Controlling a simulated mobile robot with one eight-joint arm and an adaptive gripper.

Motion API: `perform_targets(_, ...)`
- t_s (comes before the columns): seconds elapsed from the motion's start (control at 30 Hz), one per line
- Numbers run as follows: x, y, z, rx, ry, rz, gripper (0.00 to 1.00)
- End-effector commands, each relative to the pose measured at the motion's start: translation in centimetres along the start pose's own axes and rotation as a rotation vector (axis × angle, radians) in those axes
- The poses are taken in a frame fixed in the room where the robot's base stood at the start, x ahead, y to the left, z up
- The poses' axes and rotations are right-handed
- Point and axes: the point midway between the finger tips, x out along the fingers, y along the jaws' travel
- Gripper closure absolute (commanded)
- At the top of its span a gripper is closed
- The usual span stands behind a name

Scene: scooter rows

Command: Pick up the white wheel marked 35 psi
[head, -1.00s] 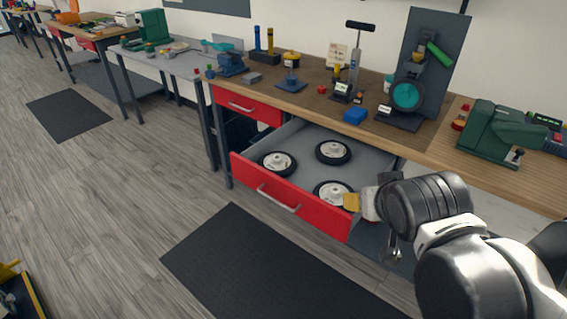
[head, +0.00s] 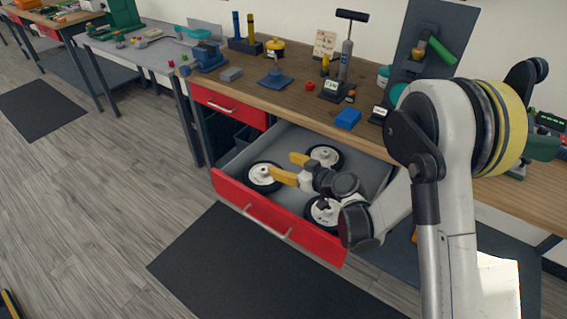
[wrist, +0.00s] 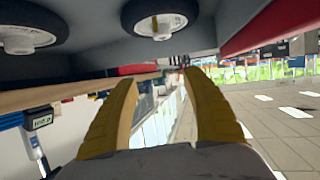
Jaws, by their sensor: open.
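Three wheels with white hubs and black tyres lie flat in the open red-fronted drawer (head: 228,187). One wheel (head: 263,177) is at the left, one (head: 325,156) at the back, and one (head: 322,213) at the front right, partly hidden by my arm. No psi marking is readable on any hub, so I cannot tell which is 35 psi. My gripper (head: 284,166) is open and empty above the drawer, its yellow fingers pointing left, between the left and back wheels in the picture. The wrist view shows two wheels (wrist: 155,22) (wrist: 24,38) at its top edge, beyond the spread fingers (wrist: 158,78).
The wooden bench top (head: 290,98) runs above the drawer, with a blue block (head: 348,117), a pump (head: 346,62) and other tools. A closed red drawer (head: 230,106) is at the left. A dark mat (head: 235,270) lies on the floor in front.

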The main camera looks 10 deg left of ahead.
Motion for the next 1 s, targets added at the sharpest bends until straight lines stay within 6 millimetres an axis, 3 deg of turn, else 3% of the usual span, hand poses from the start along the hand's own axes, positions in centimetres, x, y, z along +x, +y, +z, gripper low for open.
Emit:
perform_targets(0.1,1.0,-1.5,3.5,0.010,-0.075,-0.044,0.43)
perform_targets(0.2,1.8,-1.9,4.4,0.014,-0.098,-0.056,0.43)
perform_targets(1.0,11.8,-2.7,4.8,0.015,-0.096,-0.053,0.43)
